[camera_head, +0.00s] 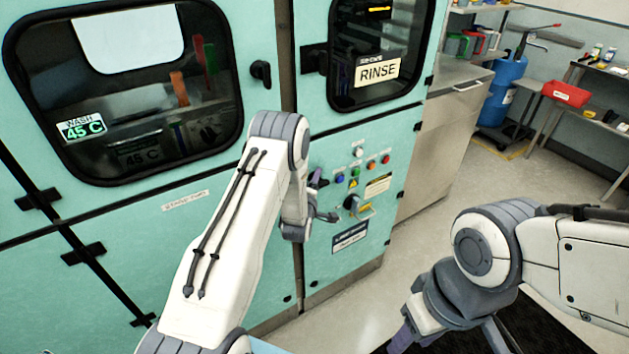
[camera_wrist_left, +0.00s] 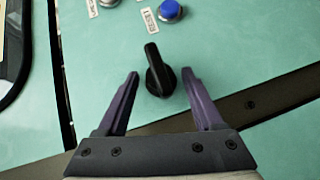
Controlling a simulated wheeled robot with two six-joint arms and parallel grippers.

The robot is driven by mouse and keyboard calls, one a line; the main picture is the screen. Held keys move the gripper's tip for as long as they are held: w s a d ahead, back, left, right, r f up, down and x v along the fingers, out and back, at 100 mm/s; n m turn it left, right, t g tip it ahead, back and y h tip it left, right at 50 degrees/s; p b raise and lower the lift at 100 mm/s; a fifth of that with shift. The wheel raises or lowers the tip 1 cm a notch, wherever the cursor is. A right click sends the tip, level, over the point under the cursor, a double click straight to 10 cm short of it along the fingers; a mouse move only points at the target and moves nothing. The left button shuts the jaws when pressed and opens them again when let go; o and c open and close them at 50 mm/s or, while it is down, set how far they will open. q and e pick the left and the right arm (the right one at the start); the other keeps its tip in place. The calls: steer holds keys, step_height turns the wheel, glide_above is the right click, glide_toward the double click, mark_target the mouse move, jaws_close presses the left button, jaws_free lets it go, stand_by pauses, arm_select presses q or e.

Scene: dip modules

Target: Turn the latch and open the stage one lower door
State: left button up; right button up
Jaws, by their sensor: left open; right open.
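The stage one lower door (camera_head: 120,265) is a teal panel below the window marked WASH 45 C, and it looks closed. A small label strip (camera_head: 185,200) is on it. In the left wrist view a black latch (camera_wrist_left: 158,70) stands out from a teal surface, beside a dark strip. My left gripper (camera_wrist_left: 163,95) is open, with its purple fingers on either side of the latch and no clear contact. In the head view my left arm hides this latch, and the left gripper (camera_head: 324,198) shows only partly. My right gripper (camera_head: 450,340) is open and low at the bottom edge, partly cut off.
A control panel with colored buttons, including a blue button (camera_head: 340,178), and a black rotary switch (camera_head: 352,203) is right of my left gripper. The upper door has its own black latch (camera_head: 261,73). A RINSE window (camera_head: 380,70) is above. Floor (camera_head: 465,185) is clear at right.

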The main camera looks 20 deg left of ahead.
arm_select(q)
steer(key=shift+w, duration=0.1)
jaws_close()
stand_by(1.3)
